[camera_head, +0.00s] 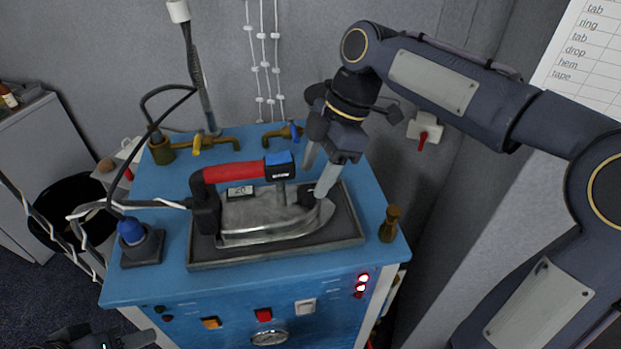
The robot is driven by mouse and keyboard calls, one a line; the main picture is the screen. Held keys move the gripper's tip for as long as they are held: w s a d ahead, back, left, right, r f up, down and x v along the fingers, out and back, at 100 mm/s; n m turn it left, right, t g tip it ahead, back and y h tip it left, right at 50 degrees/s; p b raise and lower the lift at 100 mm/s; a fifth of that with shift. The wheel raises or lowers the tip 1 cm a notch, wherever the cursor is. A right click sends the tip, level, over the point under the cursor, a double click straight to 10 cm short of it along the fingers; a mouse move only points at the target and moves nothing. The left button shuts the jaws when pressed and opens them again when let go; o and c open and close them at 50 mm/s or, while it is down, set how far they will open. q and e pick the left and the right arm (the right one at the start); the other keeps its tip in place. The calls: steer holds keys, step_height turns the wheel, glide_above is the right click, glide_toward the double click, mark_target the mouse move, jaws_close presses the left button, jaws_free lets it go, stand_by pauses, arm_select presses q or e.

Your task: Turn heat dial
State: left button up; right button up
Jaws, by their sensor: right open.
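The iron (262,215) rests on a dark tray-like rest (347,228) on the blue station top, its red and black handle on the left and its tip to the right. A small black round knob (306,197), which looks like the heat dial, sits on the iron near its tip. A small label on the iron's body (240,190) seems to read 20. My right gripper (313,181) is open, pointing down over the front of the iron. Its fingertips are at the knob, partly hiding it; I cannot tell whether they touch. My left gripper (105,340) shows only partly at the bottom left edge.
Brass valves with yellow (197,143) and blue levers stand behind the iron. A brass fitting (389,224) stands at the right of the top. Buttons, a gauge (269,338) and red lights are on the front panel.

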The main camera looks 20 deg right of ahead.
mark_target(307, 191)
steer(key=shift+x, duration=1.6)
steer(key=shift+c, duration=0.4)
steer(key=c, duration=0.9)
